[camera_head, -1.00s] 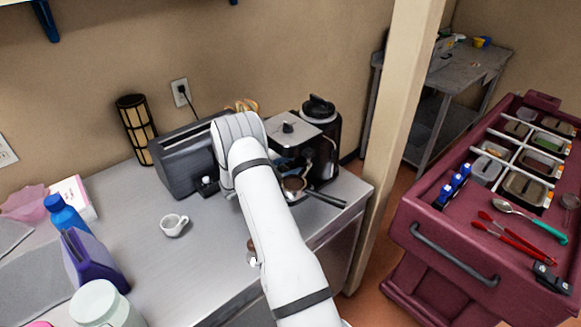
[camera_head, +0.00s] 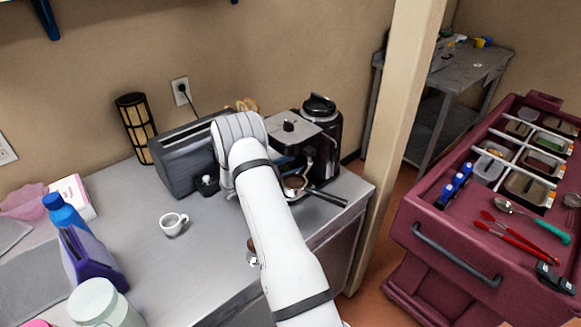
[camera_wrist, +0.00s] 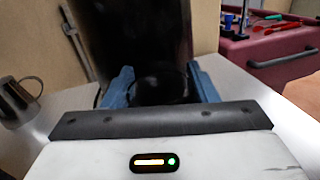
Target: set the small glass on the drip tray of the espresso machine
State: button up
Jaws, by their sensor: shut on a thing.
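In the wrist view my gripper (camera_wrist: 162,78) has its two blue fingers on either side of a dark, see-through round thing (camera_wrist: 160,90), which looks like the small glass. The glass is hard to make out against the tall dark surface right behind it. In the head view the espresso machine (camera_head: 290,133) stands at the back right of the counter, with its portafilter handle (camera_head: 328,199) pointing right. My arm hides my gripper, the glass and most of the machine's lower front there. I cannot make out the drip tray or whether the glass touches it.
A grey toaster (camera_head: 185,160) stands left of my arm. A white cup (camera_head: 173,224) sits on the open counter (camera_head: 190,265). A metal pitcher (camera_wrist: 17,102) is at the left in the wrist view. A dark grinder-like container (camera_head: 322,150) stands right of the machine, near the counter's right edge.

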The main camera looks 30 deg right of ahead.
jog(key=o, duration=1.3)
jog(key=shift+f, duration=0.1)
